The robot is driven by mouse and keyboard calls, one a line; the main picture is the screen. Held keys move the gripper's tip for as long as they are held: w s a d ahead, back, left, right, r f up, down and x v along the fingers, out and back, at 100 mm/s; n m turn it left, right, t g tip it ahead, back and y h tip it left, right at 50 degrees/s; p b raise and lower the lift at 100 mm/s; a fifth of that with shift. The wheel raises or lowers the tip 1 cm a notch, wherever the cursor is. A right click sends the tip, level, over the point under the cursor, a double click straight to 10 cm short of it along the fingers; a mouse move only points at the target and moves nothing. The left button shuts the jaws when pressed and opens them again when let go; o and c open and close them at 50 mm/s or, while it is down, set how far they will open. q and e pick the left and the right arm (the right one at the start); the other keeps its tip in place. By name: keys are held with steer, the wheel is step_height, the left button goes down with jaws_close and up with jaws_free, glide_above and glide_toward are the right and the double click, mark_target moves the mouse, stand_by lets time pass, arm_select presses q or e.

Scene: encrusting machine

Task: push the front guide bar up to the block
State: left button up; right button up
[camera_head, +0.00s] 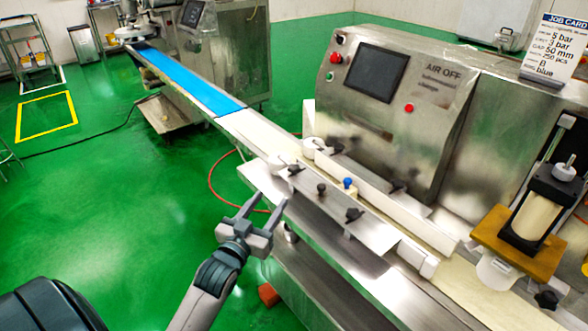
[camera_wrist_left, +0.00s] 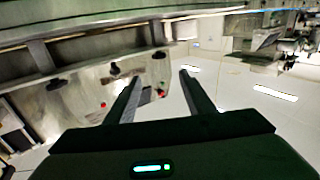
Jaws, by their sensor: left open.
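The front guide bar (camera_head: 330,202) appears to be the pale metal strip along the near side of the conveyor, with dark knobs on it. A white block (camera_head: 417,258) sits at its right end; I cannot tell for certain whether this is the task's block. A small blue-topped knob (camera_head: 348,184) stands between the front strip and the white rear guide (camera_head: 395,200). My left gripper (camera_head: 270,204) is open and empty, in front of the machine's near edge, left of the bar and apart from it. Its spread fingers show in the left wrist view (camera_wrist_left: 161,98). My right gripper is out of view.
A steel machine with a dark screen (camera_head: 376,72) stands behind the conveyor. A blue belt (camera_head: 185,78) runs to the back left. A dark-framed unit on an orange plate (camera_head: 520,243) stands at the right. Green floor (camera_head: 120,190) is open at the left.

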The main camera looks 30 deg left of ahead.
arm_select(q)
steer(key=shift+w, duration=0.1)
glide_toward(292, 170)
steer(key=w, duration=0.3)
steer(key=w+a+p, duration=0.1)
steer(key=w, duration=0.2)
steer(key=w+p, duration=0.1)
steer(key=w, duration=0.2)
steer(key=shift+w+a, duration=0.3)
steer(key=shift+w, duration=0.1)
steer(key=shift+w+a, duration=0.15)
steer(key=shift+w, duration=0.75)
steer(key=shift+f, duration=0.1)
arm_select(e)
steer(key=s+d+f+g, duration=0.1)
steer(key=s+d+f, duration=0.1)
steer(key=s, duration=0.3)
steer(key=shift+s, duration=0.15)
arm_select(q)
jaws_close()
